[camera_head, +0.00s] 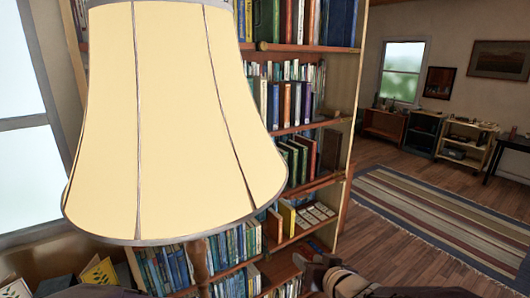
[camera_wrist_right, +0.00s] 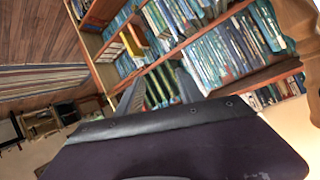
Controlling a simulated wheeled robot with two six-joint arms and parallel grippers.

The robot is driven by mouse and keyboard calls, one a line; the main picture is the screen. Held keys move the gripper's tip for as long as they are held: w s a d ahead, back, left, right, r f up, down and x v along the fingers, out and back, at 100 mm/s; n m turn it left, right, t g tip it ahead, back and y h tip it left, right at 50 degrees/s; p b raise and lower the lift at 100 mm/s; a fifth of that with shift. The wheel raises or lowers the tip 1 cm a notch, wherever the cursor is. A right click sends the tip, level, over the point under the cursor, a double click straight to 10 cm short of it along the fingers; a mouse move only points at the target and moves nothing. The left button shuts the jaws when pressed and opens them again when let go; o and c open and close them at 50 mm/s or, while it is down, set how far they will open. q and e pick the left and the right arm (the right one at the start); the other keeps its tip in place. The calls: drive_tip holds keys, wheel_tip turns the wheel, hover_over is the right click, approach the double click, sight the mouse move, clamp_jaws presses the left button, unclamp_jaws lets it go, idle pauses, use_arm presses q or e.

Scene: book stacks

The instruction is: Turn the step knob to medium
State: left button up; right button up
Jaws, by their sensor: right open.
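A floor or table lamp with a large cream shade (camera_head: 165,120) fills the left of the head view. Its wooden stem (camera_head: 199,268) shows just below the shade. I cannot make out a step knob in either view; it may be hidden under the shade or out of frame. My right gripper (camera_head: 308,268) is low in the head view, to the right of the stem and apart from it. In the wrist view my right gripper (camera_wrist_right: 158,85) is open, with nothing seen between its fingers. My left gripper is not in view.
A tall bookcase (camera_head: 345,135) packed with books stands behind the lamp; it also fills the top of the wrist view. A window (camera_head: 28,165) is at the left. A striped rug (camera_head: 440,225) lies on open wooden floor at the right, with low shelves (camera_head: 383,125) beyond.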

drive_tip(key=s+d+f+m+g+h, duration=0.1)
drive_tip(key=s+d+f+g+h, duration=0.1)
drive_tip(key=s+d+f+g, duration=0.3)
drive_tip(key=s+d+f+m+h, duration=0.1)
drive_tip(key=s+d+f, duration=0.15)
drive_tip(key=f, duration=0.35)
drive_tip(key=s+f+n+g, duration=0.1)
drive_tip(key=s+f+g, duration=0.1)
drive_tip(key=s, duration=0.3)
drive_tip(key=s+f+n+g, duration=0.1)
drive_tip(key=s+f+g, duration=0.1)
drive_tip(key=s, duration=0.4)
drive_tip(key=shift+s+a+g, duration=0.25)
drive_tip(key=shift+a+g, duration=0.05)
drive_tip(key=shift+g, duration=0.6)
